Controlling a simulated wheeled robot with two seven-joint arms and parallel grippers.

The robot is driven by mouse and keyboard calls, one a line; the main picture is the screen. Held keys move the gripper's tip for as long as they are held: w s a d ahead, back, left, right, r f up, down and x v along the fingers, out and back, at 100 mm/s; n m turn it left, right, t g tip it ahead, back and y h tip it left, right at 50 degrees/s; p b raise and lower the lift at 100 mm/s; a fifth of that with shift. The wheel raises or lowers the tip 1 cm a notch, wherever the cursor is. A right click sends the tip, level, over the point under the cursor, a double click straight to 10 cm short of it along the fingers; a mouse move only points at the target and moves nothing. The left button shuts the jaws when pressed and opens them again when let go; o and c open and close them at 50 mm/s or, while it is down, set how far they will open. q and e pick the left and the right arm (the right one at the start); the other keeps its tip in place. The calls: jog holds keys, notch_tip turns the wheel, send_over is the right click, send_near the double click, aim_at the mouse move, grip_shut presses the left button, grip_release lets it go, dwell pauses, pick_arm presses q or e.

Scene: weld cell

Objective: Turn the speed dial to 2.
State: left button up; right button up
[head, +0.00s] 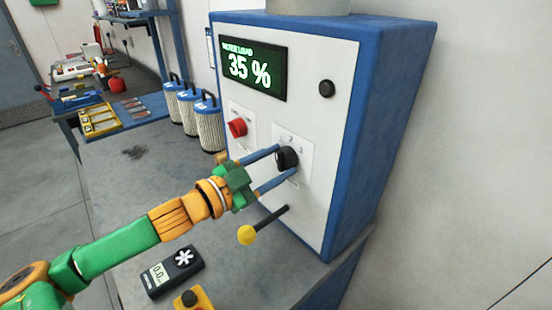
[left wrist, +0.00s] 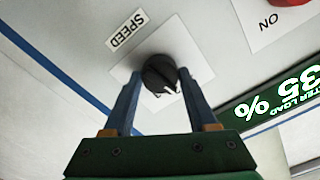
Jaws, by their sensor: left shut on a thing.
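The black speed dial (head: 287,158) sits on a white plate (head: 303,176) on the front of the blue and white cabinet. In the left wrist view the dial (left wrist: 159,71) lies under a SPEED label (left wrist: 127,29). A pale mark on its face points toward the lower right of that view. I cannot tell which number it meets. Small numerals show above and right of the dial in the head view. My left gripper (head: 288,159) is shut on the dial, one blue finger on each side; both fingers also show in the left wrist view (left wrist: 160,82). My right gripper is not in view.
A display (head: 251,68) reads 35 %. A red button (head: 238,128) is left of the dial and a black button (head: 326,88) above right. A yellow-knobbed lever (head: 247,235) juts out below. A handheld meter (head: 172,272) lies on the bench; filter canisters (head: 207,122) stand behind.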

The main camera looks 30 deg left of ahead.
pick_arm(q)
jog(key=shift+m+p, duration=0.35)
jog(key=shift+m, duration=0.75)
jog(key=o, duration=1.4)
jog(key=shift+c, duration=0.2)
jog(key=shift+s+a+f, duration=0.15)
jog(key=shift+s+a, duration=0.05)
jog(key=shift+s, duration=0.3)
jog(key=p+v, duration=0.1)
jog(key=v, duration=0.5)
